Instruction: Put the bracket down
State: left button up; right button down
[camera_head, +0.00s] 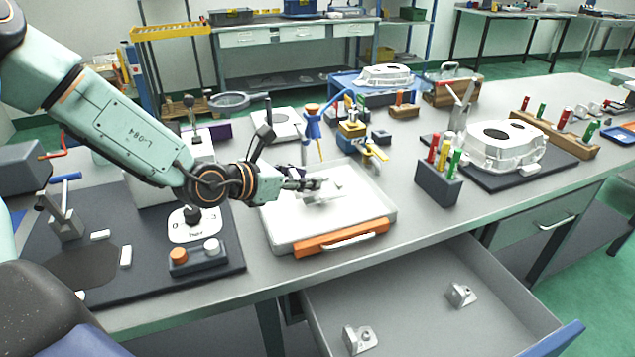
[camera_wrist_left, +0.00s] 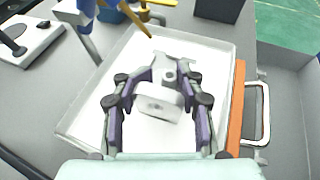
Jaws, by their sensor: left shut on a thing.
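My left gripper (camera_head: 308,184) reaches in from the left, over the white tray (camera_head: 280,238) on the bench. It is shut on a pale grey metal bracket (camera_head: 322,196). The wrist view shows the bracket (camera_wrist_left: 158,104) between the two fingers of the left gripper (camera_wrist_left: 168,82), with a holed part toward the fingertips. The bracket is above or on the floor of the tray (camera_wrist_left: 82,118); I cannot tell whether it touches. The fingers partly hide it. My right gripper is in neither view.
The tray has an orange front strip (camera_head: 340,238) with a handle. Below it, an open drawer (camera_head: 420,310) holds two brackets (camera_head: 461,294) (camera_head: 360,339). The tray's floor around the bracket is mostly clear.

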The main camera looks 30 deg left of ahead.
pick_arm(q)
jog(key=shift+w+d+f+b, duration=0.1)
jog(key=shift+w+d+b, duration=0.2)
jog(key=shift+w, duration=0.35)
jog(key=shift+w+d+r+b, duration=0.1)
jog(key=shift+w+d+b, duration=0.15)
jog(key=shift+w, duration=0.45)
jog(key=shift+w+d+f+b, duration=0.1)
jog(key=shift+w+d+b, duration=0.15)
jog(key=shift+w, duration=0.4)
jog(key=shift+s+f, duration=0.15)
jog(key=shift+f, duration=0.35)
jog(key=shift+a+f, duration=0.1)
jog(key=shift+f, duration=0.05)
jog(key=shift+f+b, duration=0.25)
jog(key=shift+b, duration=0.05)
jog(key=o, duration=1.3)
jog(key=shift+r, duration=0.2)
